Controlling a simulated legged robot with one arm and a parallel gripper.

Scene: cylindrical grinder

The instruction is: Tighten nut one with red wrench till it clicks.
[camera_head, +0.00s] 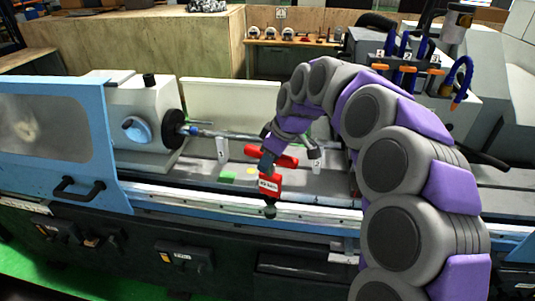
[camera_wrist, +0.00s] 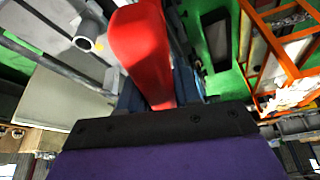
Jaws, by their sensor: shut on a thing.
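The red wrench (camera_head: 284,159) is in my gripper (camera_head: 268,166), above the grinder bed in the head view. Its red body sticks out on both sides of the jaws. A red labelled block (camera_head: 269,186) shows right below the jaws; I cannot tell whether it is part of the wrench. In the wrist view the red wrench (camera_wrist: 140,45) fills the upper middle, between the fingers. A white tag (camera_head: 222,150) and another white tag (camera_head: 317,165) stand on the bed, left and right of my gripper. I cannot make out nut one or any contact with it.
The workhead (camera_head: 140,122) with its dark disc and a long shaft (camera_head: 230,134) is at the left. Blue hoses (camera_head: 460,80) and orange valves stand at the right. Green and yellow pieces (camera_head: 227,177) lie on the bed.

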